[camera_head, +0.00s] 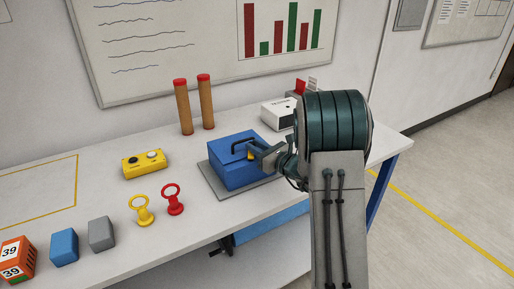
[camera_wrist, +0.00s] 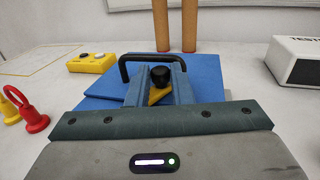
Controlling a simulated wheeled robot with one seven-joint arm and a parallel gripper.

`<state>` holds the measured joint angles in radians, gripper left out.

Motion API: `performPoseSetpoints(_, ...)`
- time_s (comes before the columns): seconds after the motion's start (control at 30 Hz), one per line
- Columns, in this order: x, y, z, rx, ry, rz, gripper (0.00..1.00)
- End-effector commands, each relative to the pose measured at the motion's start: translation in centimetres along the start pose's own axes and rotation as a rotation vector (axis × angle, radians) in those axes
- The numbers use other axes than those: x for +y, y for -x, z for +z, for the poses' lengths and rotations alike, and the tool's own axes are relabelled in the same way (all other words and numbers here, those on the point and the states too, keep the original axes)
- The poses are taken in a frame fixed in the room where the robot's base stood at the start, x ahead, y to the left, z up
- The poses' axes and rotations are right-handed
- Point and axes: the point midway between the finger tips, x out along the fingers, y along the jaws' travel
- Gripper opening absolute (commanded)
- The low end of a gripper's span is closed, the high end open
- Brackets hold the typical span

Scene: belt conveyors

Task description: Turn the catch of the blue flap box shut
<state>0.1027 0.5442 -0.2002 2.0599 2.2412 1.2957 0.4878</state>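The blue flap box (camera_head: 232,176) stands on a grey base plate on the bench, its lid lying down over it with a black bar handle (camera_head: 236,144) on top. The handle also shows in the wrist view (camera_wrist: 124,70). The catch is a black knob (camera_wrist: 161,76) with a yellow pointed lever (camera_wrist: 157,96) angled toward the lower left. My gripper (camera_head: 254,152) is at the box's right front side. In the wrist view its two fingers (camera_wrist: 160,84) stand on either side of the catch. Whether they touch or squeeze it cannot be told.
A yellow button box (camera_head: 144,164), a yellow ring (camera_head: 143,212) and a red ring (camera_head: 173,200) stand left of the box. Two brown posts (camera_wrist: 175,25) stand behind it. A white tester (camera_wrist: 299,63) is close on the right. Blue and grey blocks lie front left.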

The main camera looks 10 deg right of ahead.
Motion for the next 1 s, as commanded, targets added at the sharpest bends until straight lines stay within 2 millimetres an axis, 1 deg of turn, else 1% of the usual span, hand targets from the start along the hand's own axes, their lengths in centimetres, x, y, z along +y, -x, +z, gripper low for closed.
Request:
performPoseSetpoints(0.03,0.0,0.0,0.0,0.001,0.0,0.0,0.33)
performPoseSetpoints(0.07,0.0,0.0,0.0,0.001,0.0,0.0,0.41)
performPoseSetpoints(0.33,0.0,0.1,0.0,0.001,0.0,-0.001,0.41)
performPoseSetpoints(0.47,-0.1,0.8,-0.1,0.001,0.0,-0.002,0.41)
performPoseSetpoints(0.57,-0.2,2.3,-0.1,0.001,0.0,-0.006,0.41)
performPoseSetpoints(0.8,-0.2,7.8,-0.1,0.0,0.0,-0.007,0.41)
performPoseSetpoints(1.0,-0.1,11.7,-0.1,0.0,0.001,-0.004,0.41)
